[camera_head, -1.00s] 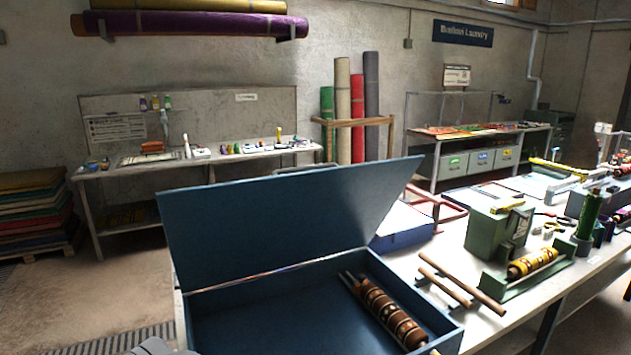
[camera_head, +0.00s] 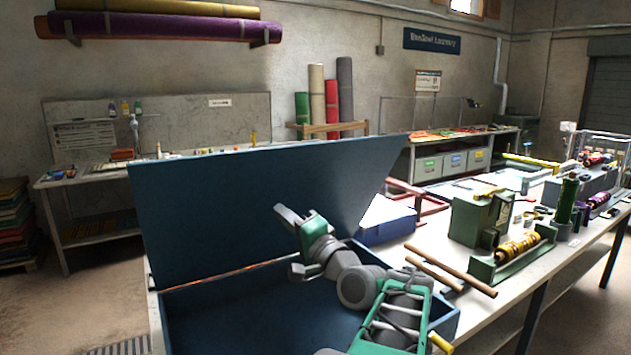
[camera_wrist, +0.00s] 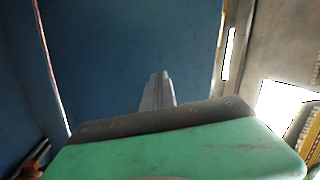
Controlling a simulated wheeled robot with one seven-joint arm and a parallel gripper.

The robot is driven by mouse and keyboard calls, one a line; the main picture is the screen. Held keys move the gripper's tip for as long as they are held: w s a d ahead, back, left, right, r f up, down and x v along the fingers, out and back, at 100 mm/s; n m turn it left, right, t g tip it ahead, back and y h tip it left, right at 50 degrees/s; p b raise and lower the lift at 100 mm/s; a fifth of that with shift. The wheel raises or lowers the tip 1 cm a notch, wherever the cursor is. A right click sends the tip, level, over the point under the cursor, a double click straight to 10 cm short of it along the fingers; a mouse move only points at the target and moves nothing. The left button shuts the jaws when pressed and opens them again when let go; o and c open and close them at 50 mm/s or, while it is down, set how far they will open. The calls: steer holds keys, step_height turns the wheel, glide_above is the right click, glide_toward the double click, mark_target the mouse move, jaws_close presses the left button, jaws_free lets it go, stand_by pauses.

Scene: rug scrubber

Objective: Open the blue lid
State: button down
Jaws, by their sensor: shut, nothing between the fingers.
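The blue lid (camera_head: 215,205) stands raised along the back edge of the blue box (camera_head: 190,325), its inner face toward me. My gripper (camera_head: 281,211) is in front of this inner face, above the box opening, with its fingers together and empty. In the wrist view, the fingers (camera_wrist: 160,80) point at a broad blue surface (camera_wrist: 110,60). I cannot tell whether the fingertips touch the lid. My arm hides the right part of the box's inside. A brown object (camera_wrist: 32,160) shows at the lower left of the wrist view.
The white table (camera_head: 500,305) right of the box holds wooden rods (camera_head: 450,268), a green machine (camera_head: 480,218) and a yellow roller (camera_head: 520,246).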

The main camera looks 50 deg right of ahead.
mark_target(309, 149)
steer(key=s+d+r+m+t+h, duration=0.3)
steer(key=s+d+r+m+h, duration=0.15)
steer(key=s+d, duration=0.45)
steer(key=shift+m+y, duration=0.25)
steer(key=p+x, duration=0.1)
steer(key=x, duration=0.3)
steer(key=p+x, duration=0.2)
steer(key=x, duration=0.2)
steer(key=p+x, duration=0.2)
steer(key=x, duration=0.2)
steer(key=shift+w+a+f, duration=0.1)
steer(key=shift+w+a, duration=0.1)
steer(key=shift+a, duration=0.1)
steer(key=shift+w, duration=0.2)
